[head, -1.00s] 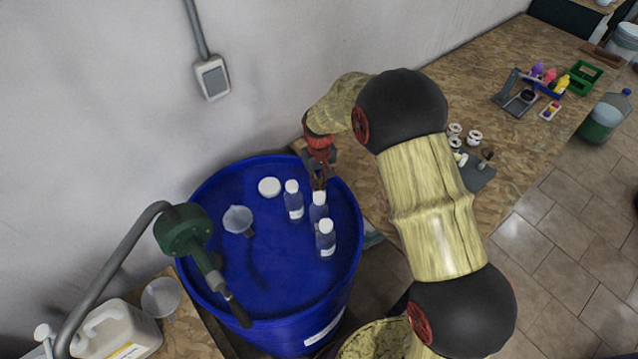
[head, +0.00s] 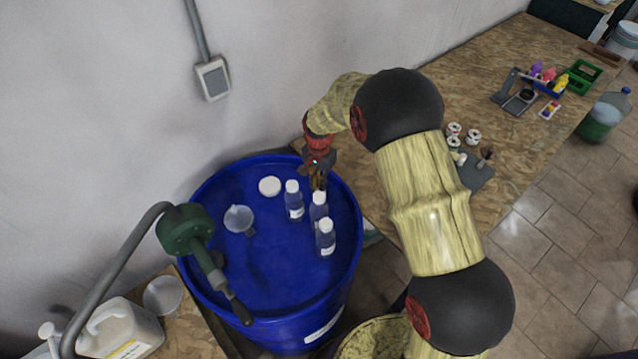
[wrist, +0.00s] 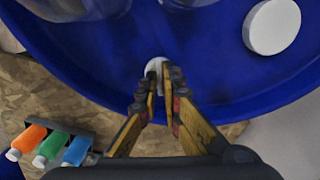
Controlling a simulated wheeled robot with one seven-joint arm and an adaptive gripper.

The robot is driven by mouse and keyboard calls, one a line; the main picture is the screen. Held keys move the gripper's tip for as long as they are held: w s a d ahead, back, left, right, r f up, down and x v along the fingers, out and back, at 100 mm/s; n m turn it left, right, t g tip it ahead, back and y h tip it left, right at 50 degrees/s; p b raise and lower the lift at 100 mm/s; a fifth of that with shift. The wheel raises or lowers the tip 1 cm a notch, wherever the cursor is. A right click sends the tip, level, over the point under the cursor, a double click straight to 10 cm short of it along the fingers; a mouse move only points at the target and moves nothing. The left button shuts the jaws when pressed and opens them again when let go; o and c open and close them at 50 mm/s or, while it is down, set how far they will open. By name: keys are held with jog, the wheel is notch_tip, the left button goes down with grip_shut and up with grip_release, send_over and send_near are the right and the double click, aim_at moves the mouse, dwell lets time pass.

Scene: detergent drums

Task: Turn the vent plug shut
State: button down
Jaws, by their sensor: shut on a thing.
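The vent plug (wrist: 156,65) is a small white piece on the top of the blue drum (head: 262,270), near its rim. In the wrist view my gripper (wrist: 161,84) has its yellow fingers closed on the plug, and the fingertips cover part of it. In the head view my gripper (head: 319,186) points down at the drum's far right side, just behind a bottle. The plug is hidden there by the fingers and the bottle. How far the plug is turned cannot be seen.
Three clear bottles with white caps (head: 326,237) stand close by on the drum. A white round cap (head: 270,186), a funnel (head: 238,219) and a green pump (head: 186,232) are further left. A wooden bench (head: 440,100) lies right; a wall stands behind.

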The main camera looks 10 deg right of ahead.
jog(key=shift+w+r+m, duration=0.1)
jog(key=shift+m, duration=1.8)
jog(key=c, duration=2.1)
grip_release()
jog(key=shift+o, duration=0.6)
notch_tip(320, 180, up, 12)
